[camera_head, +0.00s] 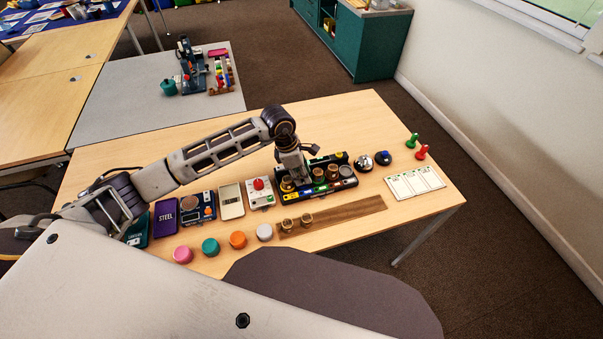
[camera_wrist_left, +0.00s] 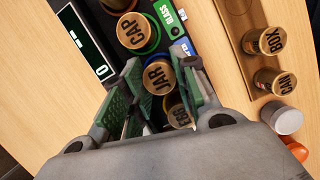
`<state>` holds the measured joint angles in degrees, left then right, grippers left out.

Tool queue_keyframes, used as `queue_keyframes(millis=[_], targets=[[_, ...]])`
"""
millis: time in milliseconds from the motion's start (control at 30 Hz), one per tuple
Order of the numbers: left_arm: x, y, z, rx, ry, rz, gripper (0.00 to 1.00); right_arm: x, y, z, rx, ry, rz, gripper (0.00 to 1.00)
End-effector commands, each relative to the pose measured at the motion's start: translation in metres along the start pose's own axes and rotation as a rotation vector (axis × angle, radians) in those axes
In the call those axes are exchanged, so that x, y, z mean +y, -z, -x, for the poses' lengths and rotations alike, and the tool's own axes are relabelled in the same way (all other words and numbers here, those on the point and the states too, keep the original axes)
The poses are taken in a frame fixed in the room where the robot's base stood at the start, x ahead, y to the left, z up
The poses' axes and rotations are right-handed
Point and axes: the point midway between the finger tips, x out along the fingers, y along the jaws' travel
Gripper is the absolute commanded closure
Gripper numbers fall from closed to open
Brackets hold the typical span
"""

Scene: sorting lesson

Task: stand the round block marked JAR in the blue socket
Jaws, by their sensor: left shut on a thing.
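The round block marked JAR (camera_wrist_left: 158,77) is a brass-topped cylinder between the fingers of my left gripper (camera_wrist_left: 160,88), which is shut on it. In the head view my left gripper (camera_head: 292,176) reaches down over the left part of the black socket rack (camera_head: 325,190). A blue label (camera_wrist_left: 187,46) shows on the rack beside JAR. The fingers hide JAR's lower part, so I cannot tell whether it is seated in the blue socket. The block CAP (camera_wrist_left: 134,31) stands on one side of JAR, and EGG (camera_wrist_left: 180,115) on the other, partly hidden. My right gripper is not in view.
Blocks BOX (camera_wrist_left: 271,41) and CAN (camera_wrist_left: 276,82) stand on a wooden board (camera_head: 350,211) in front of the rack. A white timer with a red knob (camera_head: 260,190) stands left of the rack. A bell (camera_head: 365,163) is to its right. Coloured cylinders line the table's front.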

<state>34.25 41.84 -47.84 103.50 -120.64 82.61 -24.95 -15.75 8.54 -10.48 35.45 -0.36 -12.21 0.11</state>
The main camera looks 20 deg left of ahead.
Motion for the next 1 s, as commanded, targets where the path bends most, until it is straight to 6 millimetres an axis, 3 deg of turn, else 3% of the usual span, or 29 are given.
queue_keyframes(millis=[567, 600, 667, 1000], targets=[[0.0003, 0.002, -0.007, 0.0, 0.0, 0.0, 0.85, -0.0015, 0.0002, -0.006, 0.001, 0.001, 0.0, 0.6], [0.0002, 0.002, -0.0069, 0.0, 0.0, 0.0, 0.69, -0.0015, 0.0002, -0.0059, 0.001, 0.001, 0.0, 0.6], [0.0002, 0.0019, -0.0067, 0.0, 0.0, 0.0, 0.62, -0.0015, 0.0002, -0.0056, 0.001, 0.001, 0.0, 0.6], [0.0001, 0.0019, -0.0059, 0.0, 0.0, 0.0, 0.62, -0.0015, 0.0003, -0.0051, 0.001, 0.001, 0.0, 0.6]])
